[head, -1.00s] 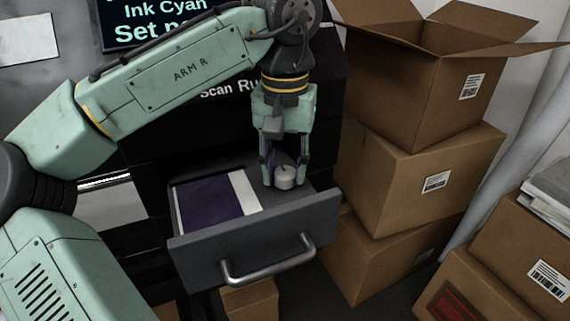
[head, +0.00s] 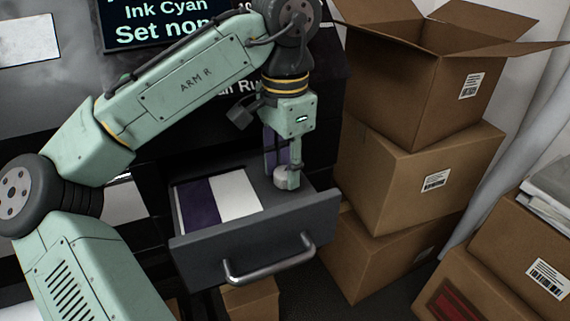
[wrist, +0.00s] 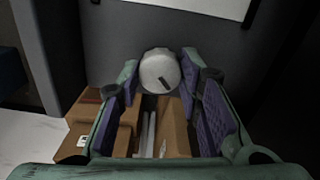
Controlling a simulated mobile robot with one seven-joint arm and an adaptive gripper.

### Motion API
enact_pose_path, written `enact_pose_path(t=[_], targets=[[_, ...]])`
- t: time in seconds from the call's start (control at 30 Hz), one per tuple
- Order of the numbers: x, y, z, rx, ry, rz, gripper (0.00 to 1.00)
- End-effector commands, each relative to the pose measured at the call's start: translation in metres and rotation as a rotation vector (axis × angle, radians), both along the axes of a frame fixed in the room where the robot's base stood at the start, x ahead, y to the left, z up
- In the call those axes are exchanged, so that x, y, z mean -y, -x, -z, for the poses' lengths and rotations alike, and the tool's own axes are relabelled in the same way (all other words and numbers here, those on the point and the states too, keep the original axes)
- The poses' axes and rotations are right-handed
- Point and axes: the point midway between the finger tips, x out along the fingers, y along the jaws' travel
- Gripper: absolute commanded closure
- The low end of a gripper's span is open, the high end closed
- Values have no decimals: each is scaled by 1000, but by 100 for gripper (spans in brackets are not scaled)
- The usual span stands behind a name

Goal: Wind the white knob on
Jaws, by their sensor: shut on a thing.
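The white knob (head: 282,179) is on the right part of the open drawer's top face. In the wrist view the knob (wrist: 159,71) is round with a dark mark slanting on its face, and it sits between my fingertips. My gripper (head: 284,172) points down from above and is shut on the knob, one finger at each side. In the drawer (head: 254,243) lies a film with a dark purple part (head: 198,205) on the left and a white part (head: 236,193) on the right. The near finger hides part of the knob in the head view.
A dark display (head: 160,22) with cyan and white text, partly hidden by my arm, is behind. Stacked cardboard boxes (head: 420,170) stand close to the right of the drawer, the top one open. The metal drawer handle (head: 270,266) sticks out in front.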

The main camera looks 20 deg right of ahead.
Motion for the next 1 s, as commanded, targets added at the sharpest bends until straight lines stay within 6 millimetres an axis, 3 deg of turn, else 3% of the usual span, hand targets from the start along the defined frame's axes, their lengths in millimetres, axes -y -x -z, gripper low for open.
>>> enact_pose_path(t=[0.5,1.0], targets=[[0,0,0,0,0,449,95],[0,0,0,0,0,641,95]])
